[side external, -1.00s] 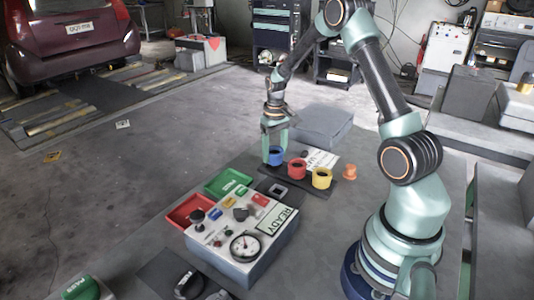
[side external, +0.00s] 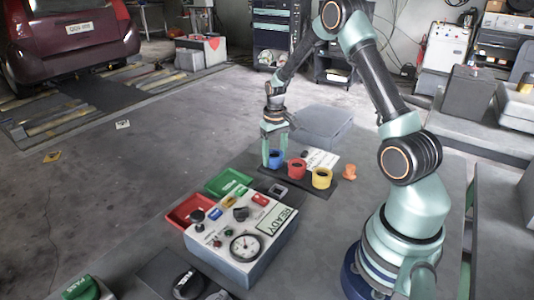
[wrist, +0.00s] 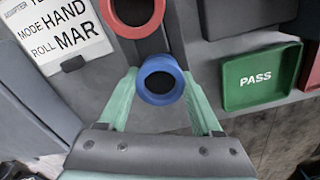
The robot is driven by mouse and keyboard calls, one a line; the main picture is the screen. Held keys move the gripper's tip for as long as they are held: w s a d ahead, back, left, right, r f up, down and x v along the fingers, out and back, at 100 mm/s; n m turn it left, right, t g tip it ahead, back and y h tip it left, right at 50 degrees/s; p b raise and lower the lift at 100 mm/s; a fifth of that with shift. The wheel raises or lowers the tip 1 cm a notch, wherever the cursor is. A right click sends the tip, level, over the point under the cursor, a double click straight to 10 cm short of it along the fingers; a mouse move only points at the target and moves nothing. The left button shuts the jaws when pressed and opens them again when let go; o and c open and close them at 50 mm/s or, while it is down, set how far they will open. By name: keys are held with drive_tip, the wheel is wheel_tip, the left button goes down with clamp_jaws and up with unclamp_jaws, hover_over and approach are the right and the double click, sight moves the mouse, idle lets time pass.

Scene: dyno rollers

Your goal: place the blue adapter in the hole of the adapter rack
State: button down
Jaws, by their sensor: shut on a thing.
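The blue adapter (side external: 277,158) is a short ring with a dark centre, at the left end of the dark adapter rack (side external: 318,190). My gripper (side external: 272,160) points down there and is shut on it. In the wrist view the blue adapter (wrist: 160,80) sits between the two green fingers of my gripper (wrist: 160,95). The red adapter (side external: 297,169) and the yellow adapter (side external: 321,178) stand on the rack to the right. The red adapter also shows in the wrist view (wrist: 133,12). Whether the blue adapter is seated in a hole is hidden.
A control box (side external: 240,232) with a gauge and knobs stands in front. A green PASS tray (side external: 228,183) and a red tray (side external: 190,210) lie left of it. A grey case (side external: 323,125) is behind the rack. An orange piece (side external: 349,172) stands to the right.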

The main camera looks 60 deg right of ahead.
sight(275, 157)
unclamp_jaws()
wheel_tip(275, 157, up, 12)
drive_tip(key=s+a+r+n+t, duration=0.2)
drive_tip(key=s+a+r, duration=0.1)
drive_tip(key=a+r, duration=0.6)
drive_tip(key=s+a+r+n+t, duration=0.1)
drive_tip(key=s+a+n+t, duration=0.1)
drive_tip(key=s+a, duration=0.6)
drive_tip(key=a+t, duration=0.1)
drive_tip(key=a, duration=0.2)
drive_tip(key=shift+s+a+n+t, duration=0.25)
drive_tip(key=shift+n+t, duration=0.05)
